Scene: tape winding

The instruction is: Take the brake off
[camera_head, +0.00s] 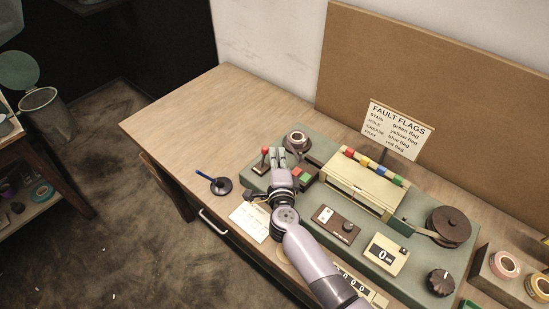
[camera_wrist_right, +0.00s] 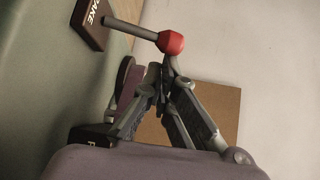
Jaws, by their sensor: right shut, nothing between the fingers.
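The brake lever is a thin grey rod with a red knob (camera_head: 264,150) at the far left corner of the green machine (camera_head: 312,221). In the right wrist view the red knob (camera_wrist_right: 171,42) shows large, with its rod running to the left. A dark plate (camera_wrist_right: 93,22) there carries partly cut-off lettering ending in "AKE". My right gripper (camera_head: 279,157) is over the machine just right of the lever in the head view. Its fingers (camera_wrist_right: 157,72) are shut and empty, with the tips very close to the knob; I cannot tell whether they touch. My left gripper is not in view.
Behind my gripper are a small reel (camera_head: 297,139) and red and green buttons (camera_head: 303,174). A cream box with coloured flags (camera_head: 364,184) stands to the right, then a brown reel (camera_head: 449,226).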

